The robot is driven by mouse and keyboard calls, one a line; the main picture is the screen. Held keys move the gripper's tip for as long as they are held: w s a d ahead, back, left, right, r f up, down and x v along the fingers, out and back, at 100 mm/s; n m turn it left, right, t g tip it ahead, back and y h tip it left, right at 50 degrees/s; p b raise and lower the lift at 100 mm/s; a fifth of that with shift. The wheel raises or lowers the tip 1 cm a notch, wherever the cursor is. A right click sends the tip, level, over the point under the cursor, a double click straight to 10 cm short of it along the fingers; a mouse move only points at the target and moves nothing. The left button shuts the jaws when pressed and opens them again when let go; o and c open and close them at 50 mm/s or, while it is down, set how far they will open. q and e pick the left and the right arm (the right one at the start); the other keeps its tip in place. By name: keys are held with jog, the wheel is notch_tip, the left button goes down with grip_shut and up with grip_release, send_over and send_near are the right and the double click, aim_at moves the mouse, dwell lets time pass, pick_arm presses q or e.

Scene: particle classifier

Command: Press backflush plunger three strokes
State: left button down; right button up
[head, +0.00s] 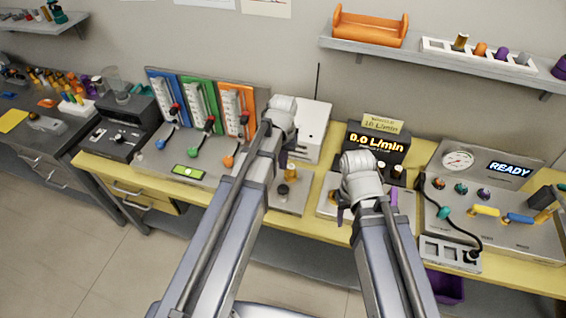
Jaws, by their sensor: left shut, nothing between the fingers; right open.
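A small post with a black knob and a brass-coloured base (283,190) stands on a grey plate at the middle of the yellow bench; it looks like the backflush plunger, but I see no label on it. My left gripper (284,158) is shut and empty, just above and beside the black knob. My own wrist partly hides it, and I cannot tell whether it touches the knob. My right gripper (366,208) is open and empty, pointing down over the bench in front of the flow display. My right arm hides much of the space between its fingers.
A flow display (376,146) reads 0.0 L/min, under a small yellow sign. A panel with a gauge and a READY screen (510,169) stands at right. Blue, green and orange panels with levers (201,104) stand at left. A white box (313,130) stands behind the post.

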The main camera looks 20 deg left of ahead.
aim_at(283, 189)
pick_arm(q)
notch_tip(283, 189, up, 3)
jog(key=p, duration=0.2)
jog(key=shift+f+p, duration=0.15)
jog(key=shift+p, duration=0.15)
jog(key=shift+f, duration=0.15)
notch_tip(283, 189, down, 14)
jog(key=b, duration=1.4)
notch_tip(283, 189, down, 3)
jog(key=b, duration=0.3)
jog(key=shift+s+r, duration=0.1)
jog(key=shift+r, duration=0.15)
